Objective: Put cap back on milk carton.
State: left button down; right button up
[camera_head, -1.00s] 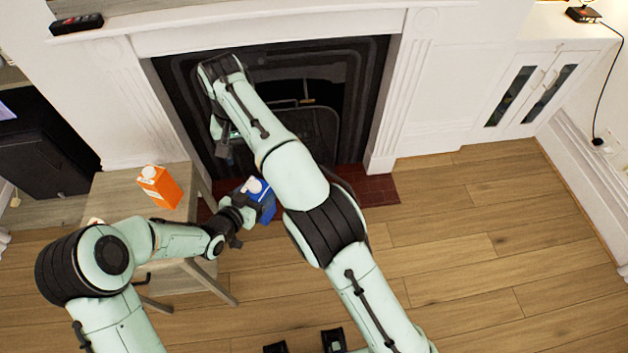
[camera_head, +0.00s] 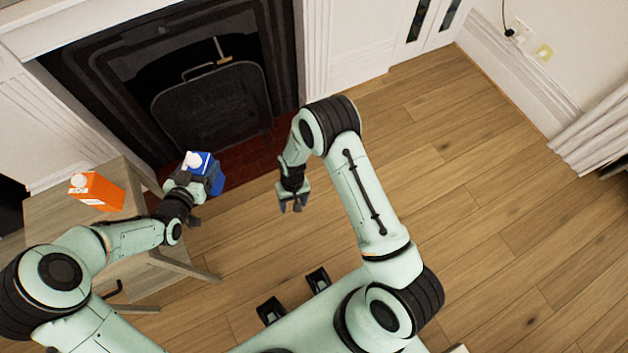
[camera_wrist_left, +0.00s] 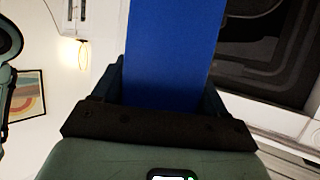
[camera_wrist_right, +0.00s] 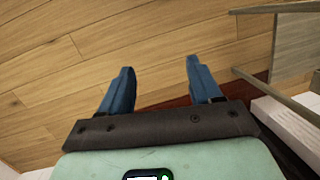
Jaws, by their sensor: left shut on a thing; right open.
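A blue carton (camera_head: 214,180) with a white top is held upright or slightly tilted, clear of the table, in front of the fireplace. A white round piece (camera_head: 192,160) shows on its top; I cannot tell whether it is a seated cap or a bare spout. My left gripper (camera_head: 194,189) is shut on the blue carton, whose side (camera_wrist_left: 172,50) fills the middle of the left wrist view. My right gripper (camera_head: 293,203) is open and empty, to the right of the carton and apart from it; its spread fingers show in the right wrist view (camera_wrist_right: 158,82). No separate loose cap is visible.
An orange carton (camera_head: 97,190) with a white cap stands on a small wooden table (camera_head: 50,211) at left. The fireplace (camera_head: 160,90) with a dark screen (camera_head: 213,108) is behind. The wooden floor (camera_head: 480,200) at right is clear.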

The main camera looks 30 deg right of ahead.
jog(key=s+a+f+m+y, duration=0.1)
jog(key=s, duration=0.9)
jog(key=s+a+y, duration=0.1)
jog(key=s, duration=0.9)
jog(key=shift+s+a+f+m+t, duration=0.25)
jog(key=shift+a+f+m+t, duration=0.05)
jog(key=shift+f+m+t, duration=0.1)
